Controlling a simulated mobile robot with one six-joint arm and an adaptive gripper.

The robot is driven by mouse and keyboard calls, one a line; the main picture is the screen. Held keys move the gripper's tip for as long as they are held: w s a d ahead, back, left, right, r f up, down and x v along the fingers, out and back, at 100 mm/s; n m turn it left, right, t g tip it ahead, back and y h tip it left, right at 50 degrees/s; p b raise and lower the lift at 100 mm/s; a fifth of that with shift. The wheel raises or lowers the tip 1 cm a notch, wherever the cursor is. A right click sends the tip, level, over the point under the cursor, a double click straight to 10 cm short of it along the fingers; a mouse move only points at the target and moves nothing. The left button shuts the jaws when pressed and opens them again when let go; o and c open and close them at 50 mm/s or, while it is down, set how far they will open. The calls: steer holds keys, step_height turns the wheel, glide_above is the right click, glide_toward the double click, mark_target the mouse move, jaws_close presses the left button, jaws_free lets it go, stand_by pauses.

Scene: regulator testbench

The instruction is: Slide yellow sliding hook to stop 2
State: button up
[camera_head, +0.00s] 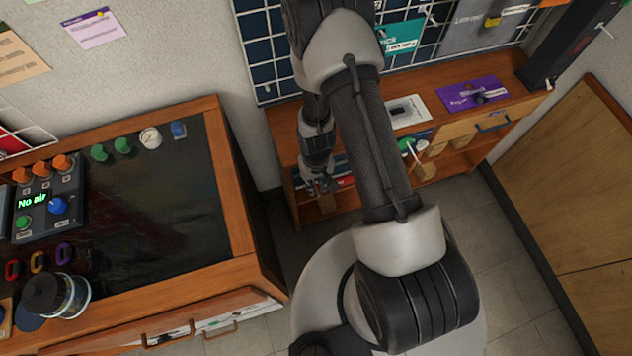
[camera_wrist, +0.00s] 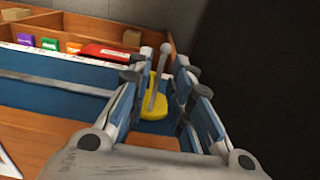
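The yellow sliding hook (camera_wrist: 154,108) shows in the wrist view as a yellow base with a thin grey stem ending in a round knob. It is against a blue panel (camera_wrist: 60,104), near the right end of a grey rail (camera_wrist: 62,86). My gripper (camera_wrist: 166,72) has a finger on each side of the hook, with a gap between them; it looks open, and I see no clear grip. In the head view my gripper (camera_head: 320,184) is low at the left part of the wooden shelf unit, and the hook cannot be made out. I cannot identify stop 2.
Above the rail, a wooden shelf (camera_wrist: 100,28) holds purple, green and orange tags and a red item (camera_wrist: 104,52). A workbench (camera_head: 150,200) with a control box reading "No air" (camera_head: 45,205) stands to the left. A dark surface (camera_wrist: 265,70) fills the wrist view's right.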

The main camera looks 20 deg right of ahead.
jaws_close()
stand_by(0.3)
steer(key=d+p, duration=0.2)
steer(key=d, duration=0.6)
steer(key=shift+d+p, duration=0.25)
steer(key=shift+p, duration=0.15)
steer(key=shift+o, duration=1.9)
jaws_free()
